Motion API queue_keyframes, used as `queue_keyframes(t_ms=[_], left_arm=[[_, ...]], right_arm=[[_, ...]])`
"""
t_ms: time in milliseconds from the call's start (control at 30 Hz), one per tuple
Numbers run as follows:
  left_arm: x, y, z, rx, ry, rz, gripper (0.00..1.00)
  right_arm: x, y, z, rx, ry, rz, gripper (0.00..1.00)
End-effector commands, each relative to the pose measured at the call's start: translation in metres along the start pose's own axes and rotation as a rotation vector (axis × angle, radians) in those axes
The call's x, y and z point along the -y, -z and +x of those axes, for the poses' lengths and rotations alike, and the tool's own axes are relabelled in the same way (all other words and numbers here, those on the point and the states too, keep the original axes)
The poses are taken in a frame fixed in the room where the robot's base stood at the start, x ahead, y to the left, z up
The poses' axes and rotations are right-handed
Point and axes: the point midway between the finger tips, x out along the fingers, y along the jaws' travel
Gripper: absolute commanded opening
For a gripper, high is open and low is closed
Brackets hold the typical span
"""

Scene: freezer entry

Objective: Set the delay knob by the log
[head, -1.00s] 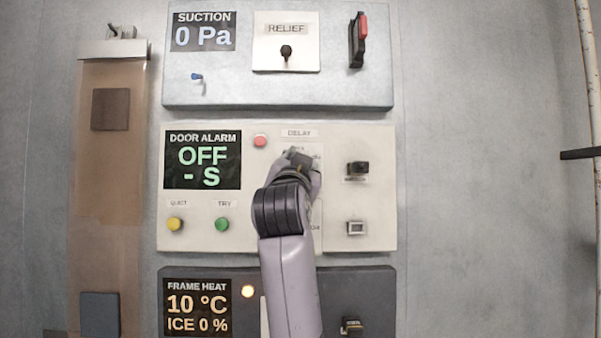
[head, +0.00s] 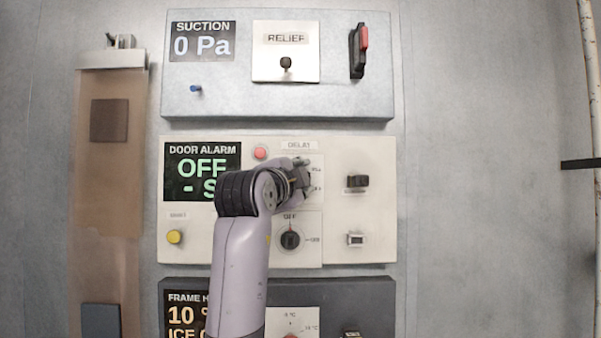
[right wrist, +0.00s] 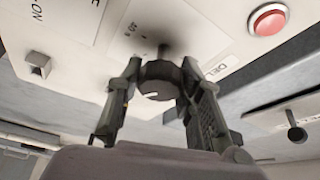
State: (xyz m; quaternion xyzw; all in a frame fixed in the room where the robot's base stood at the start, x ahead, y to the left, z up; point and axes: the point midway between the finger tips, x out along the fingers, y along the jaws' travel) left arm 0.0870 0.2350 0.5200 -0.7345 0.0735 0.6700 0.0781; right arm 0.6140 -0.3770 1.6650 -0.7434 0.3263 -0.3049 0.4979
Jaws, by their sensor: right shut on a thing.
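The door alarm panel (head: 340,205) is cream, and its display (head: 202,160) reads OFF and "- S". The delay label (head: 299,145) sits above my right gripper (head: 301,178), which covers the delay knob in the head view. In the right wrist view, the dark round delay knob (right wrist: 158,80) with a white mark sits between the two fingers of my right gripper (right wrist: 160,70), which is shut on it. The scale print beside it is mostly too small to read. My left gripper is not in view. I see no log in these frames.
A red button (head: 260,153), a yellow button (head: 175,237), a second knob (head: 290,240), a black switch (head: 357,181) and a small rocker (head: 355,239) are on the same panel. The suction panel (head: 230,100) is above and the frame heat panel (head: 375,300) below.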

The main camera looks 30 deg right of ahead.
Motion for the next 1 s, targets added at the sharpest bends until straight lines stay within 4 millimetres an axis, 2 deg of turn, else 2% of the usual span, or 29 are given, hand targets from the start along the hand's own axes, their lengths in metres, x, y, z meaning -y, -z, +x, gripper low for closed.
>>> queue_keyframes(t_ms=[300,733,767,1000], left_arm=[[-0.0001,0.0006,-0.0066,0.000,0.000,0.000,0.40],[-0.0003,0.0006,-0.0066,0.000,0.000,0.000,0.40],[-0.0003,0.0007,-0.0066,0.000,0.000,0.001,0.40],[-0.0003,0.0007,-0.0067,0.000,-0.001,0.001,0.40]], right_arm=[[-0.0012,-0.0004,0.0003,0.001,-0.035,0.075,0.06],[-0.0019,-0.0004,0.0004,0.001,-0.038,0.082,0.06],[-0.0019,-0.0004,0.0004,0.001,-0.038,0.081,0.35],[-0.0011,-0.0001,0.0003,0.001,-0.036,0.081,0.51]])
